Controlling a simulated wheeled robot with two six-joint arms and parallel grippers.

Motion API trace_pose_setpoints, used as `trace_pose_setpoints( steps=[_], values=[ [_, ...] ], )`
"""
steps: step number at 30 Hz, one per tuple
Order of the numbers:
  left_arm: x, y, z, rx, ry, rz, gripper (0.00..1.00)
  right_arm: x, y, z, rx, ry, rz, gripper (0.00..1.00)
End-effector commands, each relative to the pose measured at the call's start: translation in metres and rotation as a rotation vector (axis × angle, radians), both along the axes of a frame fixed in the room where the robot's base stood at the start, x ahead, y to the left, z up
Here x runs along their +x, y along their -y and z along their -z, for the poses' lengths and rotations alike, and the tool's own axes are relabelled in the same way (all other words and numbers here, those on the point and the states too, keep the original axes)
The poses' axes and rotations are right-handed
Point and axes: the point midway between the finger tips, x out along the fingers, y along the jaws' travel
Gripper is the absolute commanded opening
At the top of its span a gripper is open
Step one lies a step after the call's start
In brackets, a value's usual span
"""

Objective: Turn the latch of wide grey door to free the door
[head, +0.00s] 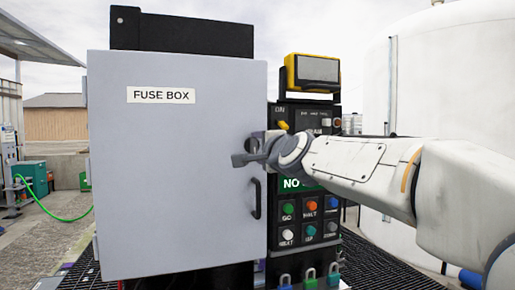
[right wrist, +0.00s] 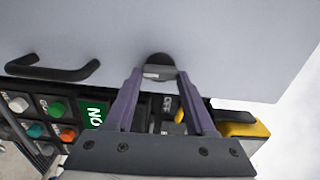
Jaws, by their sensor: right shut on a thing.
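The wide grey door (head: 180,200) of the fuse box fills the left middle of the head view and looks closed. It also spans the top of the right wrist view (right wrist: 240,50). Its latch (right wrist: 158,72), a pale bar on a dark round base, sits near the door's edge. My right gripper (right wrist: 160,80) is shut on the latch, one finger on each side. In the head view, my right gripper (head: 250,158) reaches in from the right and hides most of the latch. My left gripper is not in view.
A black handle (head: 256,198) is below the latch on the door. A black control panel (head: 308,222) with coloured buttons stands close on the right, under a yellow-framed display (head: 312,72). A white tank (head: 430,60) stands behind my right arm. The door's front is clear.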

Motion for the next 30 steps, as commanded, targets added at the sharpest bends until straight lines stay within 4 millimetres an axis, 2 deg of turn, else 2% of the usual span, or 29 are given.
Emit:
trace_pose_setpoints(
  steps=[19, 20, 21, 22, 30],
  values=[
    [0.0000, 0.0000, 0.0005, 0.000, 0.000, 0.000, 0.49, 0.0002, 0.0001, 0.0009, 0.051, -0.018, 0.000, 0.00],
    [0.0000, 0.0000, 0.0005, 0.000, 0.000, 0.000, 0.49, 0.0002, 0.0001, 0.0009, 0.051, -0.018, 0.000, 0.62],
    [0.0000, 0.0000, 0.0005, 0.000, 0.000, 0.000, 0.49, 0.0002, 0.0001, 0.0009, 0.050, -0.017, 0.000, 0.78],
    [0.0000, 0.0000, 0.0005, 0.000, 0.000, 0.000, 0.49, 0.0002, 0.0001, 0.0008, 0.050, -0.017, 0.000, 0.85],
    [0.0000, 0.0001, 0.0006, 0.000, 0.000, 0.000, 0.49, 0.0000, 0.0000, 0.0005, 0.048, -0.015, 0.000, 0.85]
  ],
)
